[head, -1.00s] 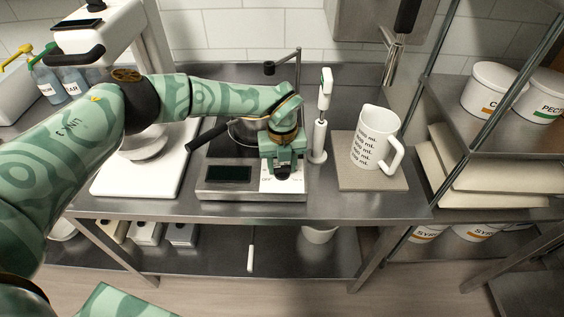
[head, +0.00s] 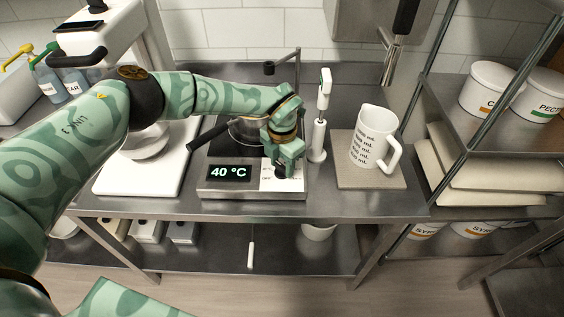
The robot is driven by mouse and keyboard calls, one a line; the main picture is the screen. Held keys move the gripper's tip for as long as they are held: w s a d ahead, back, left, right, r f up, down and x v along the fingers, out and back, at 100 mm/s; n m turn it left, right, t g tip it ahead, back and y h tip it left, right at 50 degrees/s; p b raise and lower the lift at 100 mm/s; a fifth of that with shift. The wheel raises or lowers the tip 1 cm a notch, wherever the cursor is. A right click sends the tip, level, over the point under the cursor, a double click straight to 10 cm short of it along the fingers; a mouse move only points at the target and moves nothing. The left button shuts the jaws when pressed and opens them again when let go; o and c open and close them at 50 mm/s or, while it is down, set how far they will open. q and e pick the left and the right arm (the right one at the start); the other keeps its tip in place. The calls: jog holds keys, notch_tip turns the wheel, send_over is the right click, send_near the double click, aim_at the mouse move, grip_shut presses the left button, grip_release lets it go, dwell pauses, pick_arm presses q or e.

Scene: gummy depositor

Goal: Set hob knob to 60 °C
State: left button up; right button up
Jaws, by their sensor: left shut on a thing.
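The hob (head: 216,190) stands on the steel counter, and its display (head: 229,173) reads 40 °C. A white dial panel (head: 268,185) sits at its front right. My left gripper (head: 286,170) reaches down over this panel and is shut on the hob knob, which its fingers mostly hide. A pot (head: 243,132) with a dark handle (head: 207,135) sits on the hob behind the gripper, partly covered by my arm. My right gripper is not in view.
A white thermometer-like tool (head: 318,140) stands upright just right of the hob. A white measuring jug (head: 370,140) stands on a grey-beige board (head: 362,182) farther right. A stand mixer on a white base (head: 110,186) is at the left.

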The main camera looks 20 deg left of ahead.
aim_at(282, 166)
pick_arm(q)
jog(key=shift+r+m, duration=0.1)
jog(key=shift+m, duration=2)
jog(key=o, duration=1)
notch_tip(282, 166, up, 16)
jog(key=shift+r+p, duration=0.1)
jog(key=shift+p, duration=0.2)
